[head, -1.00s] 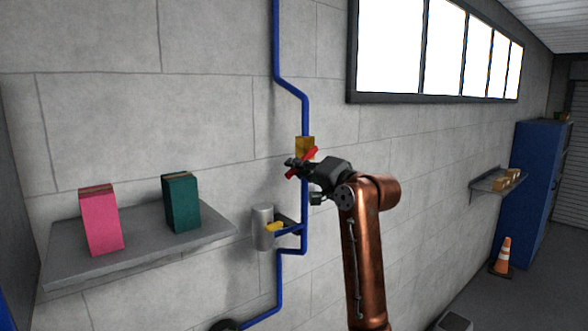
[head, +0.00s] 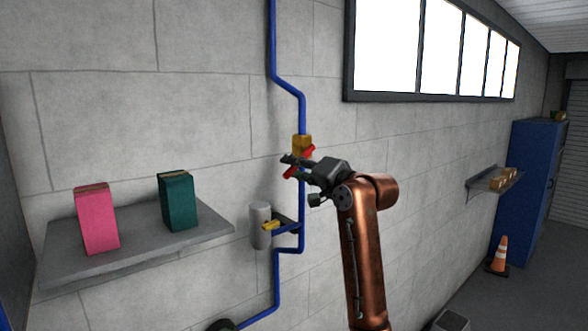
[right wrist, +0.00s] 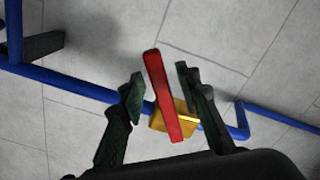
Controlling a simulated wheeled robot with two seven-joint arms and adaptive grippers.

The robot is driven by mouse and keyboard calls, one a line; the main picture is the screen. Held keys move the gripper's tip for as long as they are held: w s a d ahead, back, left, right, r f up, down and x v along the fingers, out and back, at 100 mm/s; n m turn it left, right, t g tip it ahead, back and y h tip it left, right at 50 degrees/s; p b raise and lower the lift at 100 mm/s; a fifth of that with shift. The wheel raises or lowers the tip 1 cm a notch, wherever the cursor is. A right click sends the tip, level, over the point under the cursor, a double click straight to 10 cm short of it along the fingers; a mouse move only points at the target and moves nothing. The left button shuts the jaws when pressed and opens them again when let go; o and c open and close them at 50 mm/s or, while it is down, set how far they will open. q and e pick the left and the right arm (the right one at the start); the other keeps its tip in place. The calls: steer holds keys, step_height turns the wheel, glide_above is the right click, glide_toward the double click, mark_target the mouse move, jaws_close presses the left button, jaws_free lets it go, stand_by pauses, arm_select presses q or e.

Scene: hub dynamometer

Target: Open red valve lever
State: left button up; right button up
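The red valve lever (head: 308,152) is on a brass valve body (head: 301,143) on the blue wall pipe, and it slants in the head view. In the right wrist view the red lever (right wrist: 163,95) lies between the two spread fingers of my right gripper (right wrist: 158,88), with a gap on each side. The brass valve body (right wrist: 187,117) shows behind it. In the head view my right gripper (head: 294,167) is in front of the lever and hides part of it. My left gripper is out of view.
A grey shelf (head: 140,253) on the left holds a pink box (head: 97,220) and a green box (head: 179,201). The blue pipe (head: 277,285) runs down the wall.

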steer(key=shift+a, duration=0.1)
steer(key=v, duration=1.2)
